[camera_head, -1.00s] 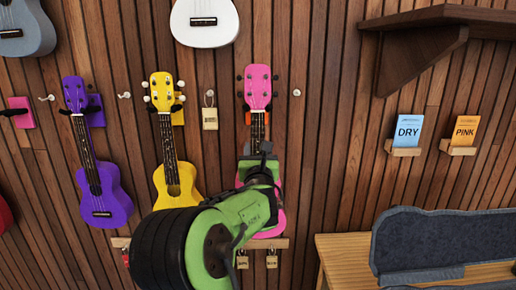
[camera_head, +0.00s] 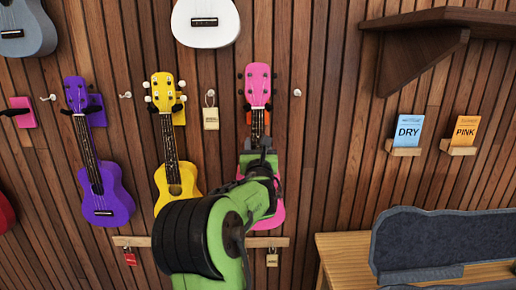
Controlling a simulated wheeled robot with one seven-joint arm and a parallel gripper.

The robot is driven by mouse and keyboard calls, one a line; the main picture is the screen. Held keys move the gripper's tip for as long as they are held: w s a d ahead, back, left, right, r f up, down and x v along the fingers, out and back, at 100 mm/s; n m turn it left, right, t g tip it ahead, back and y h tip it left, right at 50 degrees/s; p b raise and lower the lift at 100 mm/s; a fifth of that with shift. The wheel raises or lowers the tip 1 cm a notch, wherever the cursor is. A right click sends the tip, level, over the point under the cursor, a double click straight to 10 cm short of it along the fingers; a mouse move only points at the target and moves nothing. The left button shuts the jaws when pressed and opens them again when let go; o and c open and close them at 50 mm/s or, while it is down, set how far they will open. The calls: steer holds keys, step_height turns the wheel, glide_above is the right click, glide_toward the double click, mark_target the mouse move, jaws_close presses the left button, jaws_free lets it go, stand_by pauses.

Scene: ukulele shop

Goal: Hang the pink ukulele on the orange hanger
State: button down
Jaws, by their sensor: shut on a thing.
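The pink ukulele (camera_head: 258,86) is upright against the slatted wall, headstock up, to the right of the yellow ukulele. My gripper (camera_head: 258,148) is shut on its neck, just above the body. My green and black arm hides much of the body. A small bit of the orange hanger (camera_head: 266,117) shows behind the neck just below the headstock. The rest of it is hidden, and I cannot tell whether the neck rests in its prongs.
A yellow ukulele (camera_head: 175,182) and a purple ukulele (camera_head: 107,205) hang to the left. A white ukulele (camera_head: 205,32) hangs above. A bench (camera_head: 345,247) with an open case (camera_head: 420,243) stands right.

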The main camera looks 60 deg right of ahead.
steer(key=shift+d+r, duration=0.1)
steer(key=shift+d, duration=0.05)
steer(key=x, duration=0.3)
steer(key=f+p+x, duration=0.1)
steer(key=x, duration=0.1)
steer(key=shift+w+d, duration=0.15)
stand_by(0.7)
steer(key=shift+f, duration=0.1)
step_height(320, 180, down, 2)
steer(key=shift+f+b, duration=0.1)
steer(key=shift+b, duration=0.95)
